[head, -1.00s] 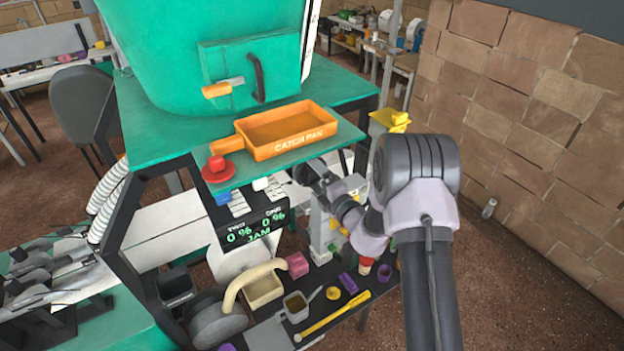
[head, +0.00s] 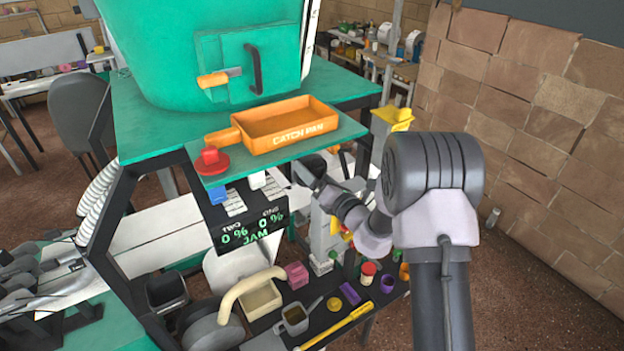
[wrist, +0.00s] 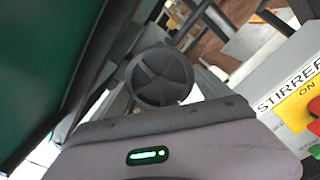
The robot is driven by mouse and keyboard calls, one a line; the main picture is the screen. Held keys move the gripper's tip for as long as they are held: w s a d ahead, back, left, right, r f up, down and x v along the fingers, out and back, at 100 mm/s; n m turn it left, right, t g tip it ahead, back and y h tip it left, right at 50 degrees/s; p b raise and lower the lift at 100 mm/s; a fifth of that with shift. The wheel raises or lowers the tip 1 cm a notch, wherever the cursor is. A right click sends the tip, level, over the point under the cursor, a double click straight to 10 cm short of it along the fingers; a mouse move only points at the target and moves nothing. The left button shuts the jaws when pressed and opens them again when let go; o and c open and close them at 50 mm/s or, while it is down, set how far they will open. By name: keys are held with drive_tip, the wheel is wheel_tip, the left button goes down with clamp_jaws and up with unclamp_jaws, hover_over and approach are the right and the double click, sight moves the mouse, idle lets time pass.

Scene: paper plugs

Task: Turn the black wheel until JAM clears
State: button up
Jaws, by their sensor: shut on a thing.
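The black wheel (wrist: 162,77), a dark round knob with star-like spokes, is in the middle of the wrist view, straight ahead of my gripper's body. My gripper (head: 313,170) is under the right part of the green shelf in the head view and is shut on the wheel. Its fingertips are hard to make out, and the wheel's rim is partly hidden there. The dark display (head: 250,228) left of my gripper shows two 0 % readings and the green word JAM (head: 257,241).
The green shelf (head: 345,130) with the orange catch pan (head: 290,125) and a red button (head: 211,160) overhangs my gripper closely. A STIRRER panel (wrist: 285,100) stands right in the wrist view. Loose parts lie on the black lower shelf (head: 330,300). A brick wall (head: 540,110) is right.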

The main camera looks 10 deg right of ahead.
sight(313, 172)
drive_tip(key=n+b, duration=0.3)
drive_tip(key=shift+n, duration=0.3)
drive_tip(key=shift+n+b, duration=0.35)
drive_tip(key=shift+n, duration=0.25)
drive_tip(key=shift+r, duration=0.1)
drive_tip(key=o, duration=1.2)
drive_tip(key=shift+b+v, duration=0.5)
drive_tip(key=shift+v, duration=1.55)
